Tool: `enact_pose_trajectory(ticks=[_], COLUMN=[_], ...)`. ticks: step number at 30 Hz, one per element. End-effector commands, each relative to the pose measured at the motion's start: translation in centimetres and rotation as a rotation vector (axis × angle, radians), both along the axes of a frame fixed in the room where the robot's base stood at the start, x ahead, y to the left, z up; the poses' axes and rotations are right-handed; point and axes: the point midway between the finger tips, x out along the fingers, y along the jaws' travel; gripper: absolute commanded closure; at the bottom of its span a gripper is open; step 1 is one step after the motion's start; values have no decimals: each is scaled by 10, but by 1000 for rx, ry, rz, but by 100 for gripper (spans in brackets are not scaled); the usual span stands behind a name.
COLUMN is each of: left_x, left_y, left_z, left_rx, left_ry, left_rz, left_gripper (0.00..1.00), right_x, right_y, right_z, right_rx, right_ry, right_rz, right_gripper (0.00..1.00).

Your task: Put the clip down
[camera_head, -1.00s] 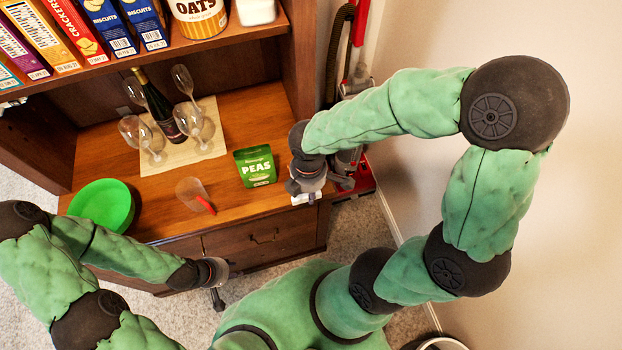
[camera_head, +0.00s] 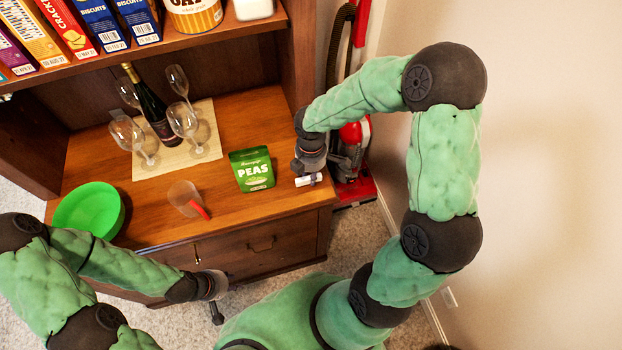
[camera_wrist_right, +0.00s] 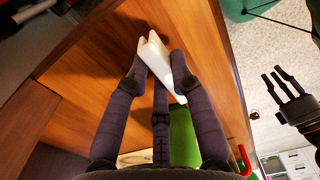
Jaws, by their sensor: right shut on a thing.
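The white clip (camera_head: 308,180) is held in my right gripper (camera_head: 309,172), low over the right end of the wooden counter, near its front corner. The right wrist view shows the clip (camera_wrist_right: 160,63) between the dark fingers (camera_wrist_right: 155,75), above the wood. I cannot tell whether the clip touches the wood. The green peas bag (camera_head: 252,169) stands just left of this gripper. My left gripper (camera_head: 217,312) is low in front of the drawers and empty. Its fingers look spread in the right wrist view (camera_wrist_right: 285,88).
Green bowls (camera_head: 90,209) sit at the counter's left. A bottle (camera_head: 152,110) and several glasses stand on a mat (camera_head: 208,120) behind. A shelf of boxes hangs above; a red vacuum (camera_head: 352,160) stands right.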

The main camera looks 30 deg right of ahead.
Motion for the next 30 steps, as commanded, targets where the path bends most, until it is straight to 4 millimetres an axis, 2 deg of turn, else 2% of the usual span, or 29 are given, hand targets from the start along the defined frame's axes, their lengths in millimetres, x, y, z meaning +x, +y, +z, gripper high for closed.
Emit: enact_pose_trajectory(ticks=[1, 3, 16, 17, 19, 30], left_x=[0, 0, 0, 0, 0, 0], left_y=[0, 0, 0, 0, 0, 0], left_z=[-10, -14, -15, -15, -15, -13], left_rx=[0, 0, 0, 0, 0, 0], left_ry=[0, 1, 0, 0, 0, 1], left_rz=[0, 0, 0, 0, 0, 0], left_gripper=[69, 69, 69, 69, 69, 69], right_x=[-1, -1, -1, -1, -1, -1], right_y=[0, 0, 0, 0, 0, 0], right_z=[-13, -21, -24, -24, -24, -22], right_rx=[1, 0, 0, -1, -1, 0], right_ry=[4, 3, 3, 2, 2, 2], right_rz=[0, 1, 1, 1, 1, 1], right_gripper=[89, 89, 89, 74, 54, 53])
